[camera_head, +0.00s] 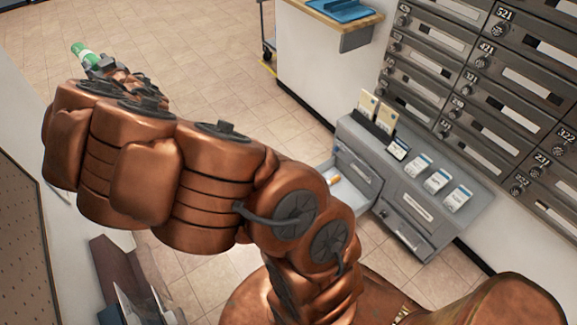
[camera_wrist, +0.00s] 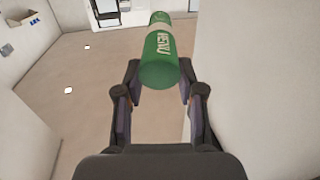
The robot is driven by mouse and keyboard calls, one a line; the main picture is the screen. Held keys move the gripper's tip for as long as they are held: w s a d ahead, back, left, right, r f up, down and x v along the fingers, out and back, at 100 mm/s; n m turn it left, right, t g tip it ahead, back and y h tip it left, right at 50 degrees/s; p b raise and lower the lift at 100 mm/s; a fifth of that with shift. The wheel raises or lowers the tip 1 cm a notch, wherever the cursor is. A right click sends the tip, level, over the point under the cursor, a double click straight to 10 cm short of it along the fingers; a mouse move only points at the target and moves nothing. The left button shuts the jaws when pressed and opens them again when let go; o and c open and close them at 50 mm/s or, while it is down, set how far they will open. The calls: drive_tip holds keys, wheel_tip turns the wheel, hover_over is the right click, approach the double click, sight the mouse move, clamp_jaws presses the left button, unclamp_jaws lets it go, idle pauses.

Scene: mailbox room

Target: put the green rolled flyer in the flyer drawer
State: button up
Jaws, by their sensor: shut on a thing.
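The green rolled flyer (camera_head: 83,52) is at the upper left in the head view, at the end of my outstretched arm. In the wrist view the flyer (camera_wrist: 158,66) shows a pale band and the letters "MENU", and it points away from me. My gripper (camera_wrist: 160,78) is shut on it, with one finger on each side; it also shows in the head view (camera_head: 103,66). A grey cabinet (camera_head: 385,150) stands at the right, far from the gripper. A drawer (camera_head: 349,194) at its left is pulled out, with white and orange items inside. Its label is unreadable.
Metal mailboxes (camera_head: 480,90) cover the wall above the cabinet. Cards and leaflets stand on the cabinet top. A wooden-topped counter (camera_head: 325,45) with a blue tray (camera_head: 342,9) is at the back. The tiled floor (camera_head: 200,50) is open between. A pale wall (camera_wrist: 255,90) is close at the right in the wrist view.

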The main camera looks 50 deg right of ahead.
drive_tip(key=d+f+m+g+h+b, duration=0.3)
drive_tip(key=d+f+m+h+b, duration=0.5)
drive_tip(key=d+f, duration=1.1)
drive_tip(key=s+d+f+m+g+h+b, duration=0.1)
drive_tip(key=s+d+f+g+b, duration=0.1)
drive_tip(key=s+d+f+b, duration=0.3)
drive_tip(key=s+d+f+g+h+b, duration=0.1)
drive_tip(key=d+f+h+b, duration=0.1)
drive_tip(key=d+f, duration=0.5)
drive_tip(key=s+d+f+m+g+h+b, duration=0.1)
drive_tip(key=s+d+f+g+b, duration=0.2)
drive_tip(key=d+f, duration=0.35)
drive_tip(key=s+d+f+m+g+h+b, duration=0.1)
drive_tip(key=s+d+f+m+g+b, duration=0.15)
drive_tip(key=s+d+f+b, duration=0.35)
drive_tip(key=s+d+f+m+g+h+b, duration=0.1)
drive_tip(key=s+d+f+m+g+b, duration=0.15)
drive_tip(key=s+d+f, duration=0.45)
drive_tip(key=s+d+f+m+g+b, duration=0.3)
drive_tip(key=s+f+m+g+b, duration=0.35)
drive_tip(key=s+f, duration=1.45)
drive_tip(key=s+d+f+n+b, duration=0.1)
drive_tip(key=d+f+b, duration=0.3)
drive_tip(key=d+f, duration=0.3)
drive_tip(key=shift+s+d+f+g+y+b, duration=0.2)
drive_tip(key=shift+s+f+g+y+b, duration=0.15)
drive_tip(key=shift+f, duration=1.6)
drive_tip(key=shift+w, duration=0.1)
